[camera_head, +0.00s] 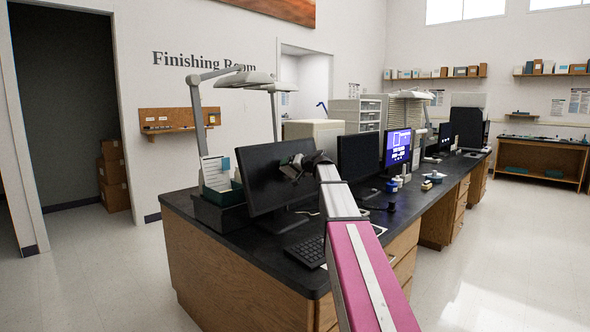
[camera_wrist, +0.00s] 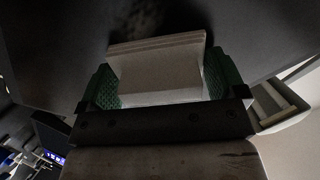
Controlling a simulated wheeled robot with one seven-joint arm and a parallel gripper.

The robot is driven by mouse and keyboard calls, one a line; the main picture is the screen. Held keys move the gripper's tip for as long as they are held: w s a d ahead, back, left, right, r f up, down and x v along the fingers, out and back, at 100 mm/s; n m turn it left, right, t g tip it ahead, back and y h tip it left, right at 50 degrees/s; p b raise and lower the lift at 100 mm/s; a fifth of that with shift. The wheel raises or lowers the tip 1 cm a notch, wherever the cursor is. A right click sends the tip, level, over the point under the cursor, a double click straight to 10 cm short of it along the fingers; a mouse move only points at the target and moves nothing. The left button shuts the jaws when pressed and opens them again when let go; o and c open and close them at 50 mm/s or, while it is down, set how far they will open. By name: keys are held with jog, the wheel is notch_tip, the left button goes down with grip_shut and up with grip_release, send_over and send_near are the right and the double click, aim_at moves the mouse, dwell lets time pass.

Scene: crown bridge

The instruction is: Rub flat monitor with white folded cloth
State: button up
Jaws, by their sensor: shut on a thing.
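The flat monitor (camera_head: 262,178) is a dark screen standing upright at the near left end of the black desk. My gripper (camera_head: 297,166) is in front of its right half, at the end of my outstretched arm. In the wrist view my gripper (camera_wrist: 160,88) is shut on the white folded cloth (camera_wrist: 160,65), with a green pad on each side of it. The dark surface (camera_wrist: 65,40) beyond the cloth looks like the monitor screen. The cloth's far edge is very close to it; I cannot tell whether they touch. The cloth is not clear in the head view.
A second dark monitor (camera_head: 360,157) stands to the right, then a lit blue screen (camera_head: 398,147). A keyboard (camera_head: 307,251) lies below the first monitor. A dark green bin (camera_head: 222,205) stands to its left. A desk lamp (camera_head: 232,80) hangs above. Open floor lies left of the desk.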

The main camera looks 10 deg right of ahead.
aim_at(283, 170)
jog(key=shift+s+a, duration=0.55)
jog(key=shift+a, duration=0.35)
jog(key=shift+s+a, duration=0.5)
jog(key=shift+a, duration=0.35)
jog(key=shift+v, duration=2.95)
jog(key=shift+s, duration=0.1)
jog(key=v, duration=0.3)
jog(key=shift+f, duration=0.1)
